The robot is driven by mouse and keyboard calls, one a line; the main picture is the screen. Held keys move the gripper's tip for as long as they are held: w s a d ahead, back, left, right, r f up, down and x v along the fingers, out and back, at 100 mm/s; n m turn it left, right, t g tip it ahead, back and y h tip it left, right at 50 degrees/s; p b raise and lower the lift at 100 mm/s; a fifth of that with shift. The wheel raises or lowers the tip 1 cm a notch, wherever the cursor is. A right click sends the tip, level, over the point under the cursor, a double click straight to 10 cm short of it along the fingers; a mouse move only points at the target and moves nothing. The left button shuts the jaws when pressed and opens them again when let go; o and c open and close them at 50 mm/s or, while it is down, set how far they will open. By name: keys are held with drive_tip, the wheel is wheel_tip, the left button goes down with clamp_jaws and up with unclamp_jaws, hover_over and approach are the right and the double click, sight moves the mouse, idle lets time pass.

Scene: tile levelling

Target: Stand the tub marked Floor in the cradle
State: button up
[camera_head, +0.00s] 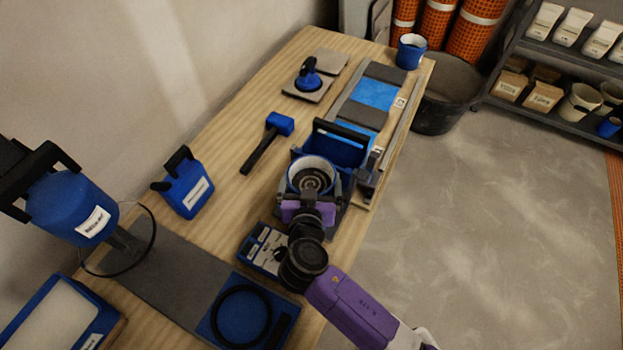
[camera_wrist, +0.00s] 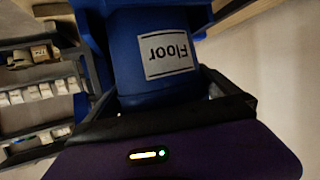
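The blue tub marked Floor (camera_wrist: 157,62) is between the two dark fingers of my gripper (camera_wrist: 160,88) in the wrist view, its label upside down. Whether both fingers press on it cannot be told. In the head view its round pale rim (camera_head: 313,163) shows just beyond my gripper (camera_head: 312,190); my wrist hides its near side. A blue holder with a black bar, probably the cradle (camera_head: 338,147), stands right behind and around the tub. Whether the tub rests in it or is held above is unclear.
A blue hammer (camera_head: 279,123), a blue labelled container (camera_head: 187,190) and a suction lifter (camera_head: 308,76) lie to the left and behind. A blue mug (camera_head: 410,50) stands at the far end. A ring on a blue tray (camera_head: 205,325) is in front. Bare wood (camera_head: 225,140) lies left of the hammer.

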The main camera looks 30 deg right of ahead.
drive_tip(key=shift+r, duration=0.2)
drive_tip(key=v, duration=1.2)
drive_tip(key=shift+b, duration=0.3)
drive_tip(key=shift+f, duration=0.1)
drive_tip(key=s+f+n+y, duration=0.1)
drive_tip(key=f, duration=0.1)
drive_tip(key=s+d+f+n+y, duration=0.1)
drive_tip(key=s, duration=0.1)
drive_tip(key=s+d+f+n, duration=0.1)
drive_tip(key=s+f, duration=0.1)
drive_tip(key=shift+f+g+y, duration=0.3)
drive_tip(key=shift+y, duration=0.1)
drive_tip(key=s+f+n+y, duration=0.1)
drive_tip(key=s+n+y, duration=0.25)
drive_tip(key=s, duration=0.55)
drive_tip(key=s+d+r+t, duration=0.1)
drive_tip(key=s+d+r, duration=0.1)
drive_tip(key=s+r, duration=0.3)
drive_tip(key=s+d+r+t, duration=0.1)
drive_tip(key=s+r+t, duration=0.1)
drive_tip(key=s+r, duration=0.4)
wheel_tip(320, 180, up, 4)
drive_tip(key=shift+d+t+y, duration=0.3)
drive_tip(key=shift+d+y, duration=0.1)
drive_tip(key=shift+y, duration=0.05)
